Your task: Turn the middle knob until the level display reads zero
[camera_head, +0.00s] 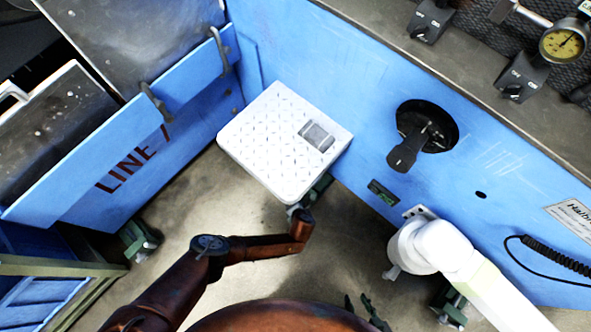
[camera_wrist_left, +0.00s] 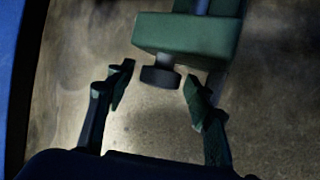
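A white studded box (camera_head: 268,150) bears a small grey display (camera_head: 317,136); its reading is too small to make out. Under its front corner is a green foot (camera_head: 318,190), the middle one along the blue machine, its knob not clear there. In the left wrist view a dark round knob (camera_wrist_left: 160,77) sits below a green block (camera_wrist_left: 190,38). My left gripper (camera_wrist_left: 158,92) is open, with one finger on each side of that knob and gaps on both sides. My right gripper (camera_head: 364,309) shows two dark, spread fingertips at the bottom.
The blue machine panel (camera_head: 300,60) carries a black lever (camera_head: 408,150). Other green feet stand at the left (camera_head: 138,240) and lower right (camera_head: 452,305). A dial gauge (camera_head: 562,42) is at the top right. Bare floor (camera_head: 225,200) lies before the machine.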

